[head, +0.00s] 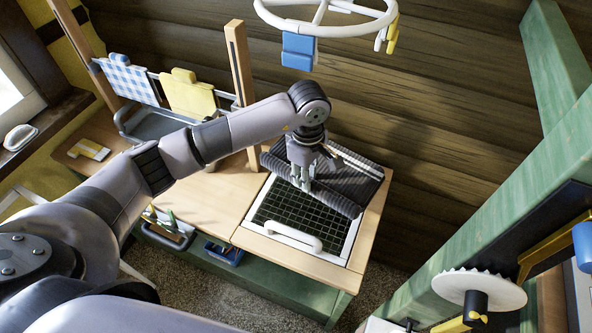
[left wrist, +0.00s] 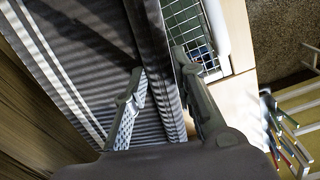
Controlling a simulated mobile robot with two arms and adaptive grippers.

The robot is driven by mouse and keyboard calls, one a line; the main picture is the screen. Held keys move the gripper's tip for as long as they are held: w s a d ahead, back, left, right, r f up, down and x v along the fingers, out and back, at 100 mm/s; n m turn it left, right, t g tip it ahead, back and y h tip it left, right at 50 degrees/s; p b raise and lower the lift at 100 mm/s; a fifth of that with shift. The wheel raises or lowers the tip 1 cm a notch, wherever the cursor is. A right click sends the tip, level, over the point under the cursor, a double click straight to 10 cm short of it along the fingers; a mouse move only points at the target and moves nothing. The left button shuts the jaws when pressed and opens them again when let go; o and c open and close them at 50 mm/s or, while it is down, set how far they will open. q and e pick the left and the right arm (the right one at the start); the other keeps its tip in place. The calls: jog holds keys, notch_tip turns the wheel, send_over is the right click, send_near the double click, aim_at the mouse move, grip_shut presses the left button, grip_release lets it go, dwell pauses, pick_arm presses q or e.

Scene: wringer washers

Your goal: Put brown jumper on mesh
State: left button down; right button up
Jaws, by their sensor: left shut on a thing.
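The brown jumper (head: 355,183) looks like a dark, ribbed, folded piece with pale stripes. It lies over the back part of the mesh (head: 287,217), a dark green grid in a white frame with a white handle. My left gripper (head: 304,184) points down at the jumper's front rolled edge. In the left wrist view the fingers (left wrist: 158,72) stand on either side of a ribbed fold of the jumper (left wrist: 165,55), shut on it. The mesh (left wrist: 188,28) shows beside the right finger. Whether the jumper touches the mesh is hard to tell. My right gripper is not in view.
A wooden counter (head: 210,205) holds the mesh frame, with a wooden post (head: 240,65) behind. A blue checked cloth (head: 128,80) and a yellow cloth (head: 188,95) hang at the back left. A white ring (head: 325,27) hangs above. A green beam (head: 500,215) stands at right.

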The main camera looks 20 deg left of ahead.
pick_arm(q)
jog(key=f+n, duration=0.1)
jog(key=f, duration=0.2)
jog(key=f+n, duration=0.1)
jog(key=f, duration=0.1)
jog(key=shift+w+d+f+n, duration=0.1)
jog(key=shift+w+f+n, duration=0.2)
jog(key=shift+w, duration=0.1)
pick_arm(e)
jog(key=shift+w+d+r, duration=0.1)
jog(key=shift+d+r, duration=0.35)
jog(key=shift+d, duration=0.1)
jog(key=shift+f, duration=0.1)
pick_arm(q)
jog(key=shift+f+b, duration=0.2)
jog(key=shift+b, duration=0.15)
jog(key=shift+f+b, duration=1.75)
jog(key=shift+f, duration=0.05)
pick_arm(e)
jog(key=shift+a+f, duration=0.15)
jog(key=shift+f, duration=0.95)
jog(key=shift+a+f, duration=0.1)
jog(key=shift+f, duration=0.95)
pick_arm(q)
jog(key=shift+f+b, duration=0.4)
jog(key=shift+b, duration=0.05)
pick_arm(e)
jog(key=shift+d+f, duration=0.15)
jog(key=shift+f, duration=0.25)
